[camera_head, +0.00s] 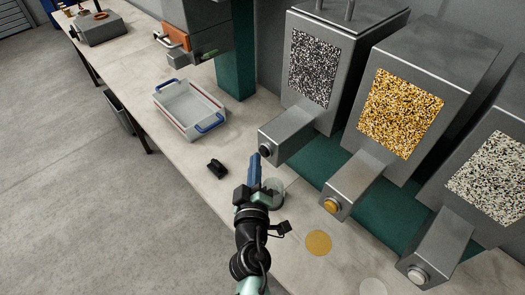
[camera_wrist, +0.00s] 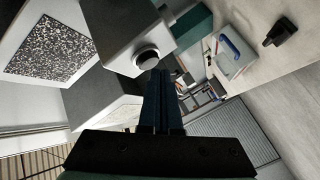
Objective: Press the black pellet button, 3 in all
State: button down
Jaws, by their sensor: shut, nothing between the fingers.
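The black pellet dispenser (camera_head: 340,50) is the leftmost grey machine in the head view, with a black-and-white speckled panel. Its black button (camera_head: 265,150) sits on the front end of its protruding arm. The button shows dark and round with a pale ring in the wrist view (camera_wrist: 148,60). My gripper (camera_head: 254,157) has its blue fingers shut and empty. Its tips are right beside the button; I cannot tell if they touch. The fingertips also show in the wrist view (camera_wrist: 160,73), just right of and below the button. A clear cup (camera_head: 276,191) stands partly behind my gripper.
Yellow (camera_head: 400,105) and pale (camera_head: 492,175) pellet dispensers stand to the right, with yellow (camera_head: 331,205) and white (camera_head: 417,275) buttons. Yellow (camera_head: 318,243) and pale (camera_head: 373,287) discs mark the table. A small black object (camera_head: 216,168) and a blue-handled tray (camera_head: 165,99) lie left.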

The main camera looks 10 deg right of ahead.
jog(key=shift+w+d, duration=0.4)
jog(key=shift+d, duration=0.15)
dwell(1.0)
jog(key=shift+s, duration=0.1)
jog(key=shift+s+a+b, duration=0.3)
jog(key=shift+s+a, duration=0.2)
jog(key=shift+a, duration=0.25)
jog(key=s+a+b, duration=0.1)
jog(key=a, duration=0.1)
jog(key=s+a+b, duration=0.1)
jog(key=s+a, duration=0.1)
jog(key=shift+b, duration=0.3)
jog(key=shift+a, duration=0.1)
dwell(2.4)
jog(key=shift+s+a+p, duration=0.25)
jog(key=shift+s+a, duration=0.3)
jog(key=shift+a, duration=0.25)
jog(key=shift+s+a+p, duration=0.25)
jog(key=shift+s+a, duration=0.3)
jog(key=shift+a, duration=0.2)
jog(key=shift+w+d, duration=0.1)
